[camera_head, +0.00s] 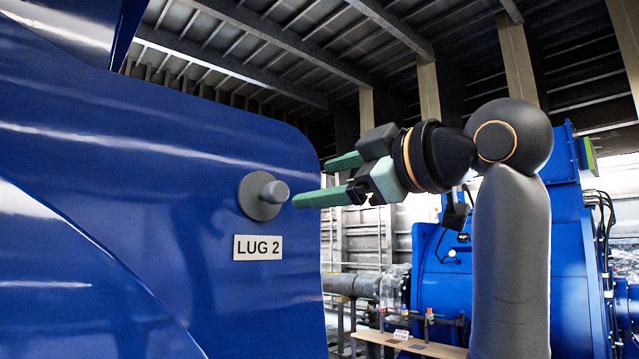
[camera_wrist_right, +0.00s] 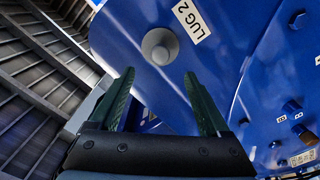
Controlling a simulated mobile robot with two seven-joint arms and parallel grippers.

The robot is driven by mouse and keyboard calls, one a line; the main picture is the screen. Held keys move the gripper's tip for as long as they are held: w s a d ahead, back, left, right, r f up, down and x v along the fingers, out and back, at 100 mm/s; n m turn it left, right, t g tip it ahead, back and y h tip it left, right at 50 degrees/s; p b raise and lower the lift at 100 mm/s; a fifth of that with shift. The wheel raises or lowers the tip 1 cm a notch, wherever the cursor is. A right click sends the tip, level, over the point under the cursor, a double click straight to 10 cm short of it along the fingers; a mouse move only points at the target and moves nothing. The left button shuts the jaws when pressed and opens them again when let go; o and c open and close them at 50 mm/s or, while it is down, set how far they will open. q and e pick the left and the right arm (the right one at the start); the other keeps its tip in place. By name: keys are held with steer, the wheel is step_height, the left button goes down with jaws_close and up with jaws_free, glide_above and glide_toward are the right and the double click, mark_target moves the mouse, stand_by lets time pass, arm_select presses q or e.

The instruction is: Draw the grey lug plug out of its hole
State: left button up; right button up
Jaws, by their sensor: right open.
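The grey lug plug (camera_head: 274,192) sits in the side of the blue motor housing (camera_head: 150,215), a round flange with a knob standing out, just above the "LUG 2" label (camera_head: 258,247). In the right wrist view the plug (camera_wrist_right: 160,47) lies ahead of the fingertips, roughly between their lines. My right gripper (camera_head: 310,180) is open, its two green fingers pointing left at the plug with a small gap. The fingers also show in the right wrist view (camera_wrist_right: 158,85), spread apart with nothing between them. My left gripper is not in view.
A wooden bench (camera_head: 410,345) with small items stands low behind my right arm. Another blue machine (camera_head: 445,270) and a grey pipe (camera_head: 350,285) are behind it. In the right wrist view several bolts and small labels (camera_wrist_right: 303,158) sit on blue surfaces at the right.

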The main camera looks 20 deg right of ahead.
mark_target(281, 190)
steer(key=p+x, duration=0.4)
steer(key=x, duration=0.5)
steer(key=shift+w+a, duration=0.1)
steer(key=shift+w, duration=0.25)
steer(key=shift+p+x, duration=0.7)
steer(key=shift+x, duration=0.4)
steer(key=shift+f, duration=0.1)
steer(key=shift+c, duration=0.2)
jaws_close()
steer(key=shift+s, duration=0.1)
steer(key=shift+b+v, duration=1.15)
steer(key=shift+v, duration=1.4)
steer(key=shift+b+v, duration=0.8)
steer(key=shift+v, duration=1.6)
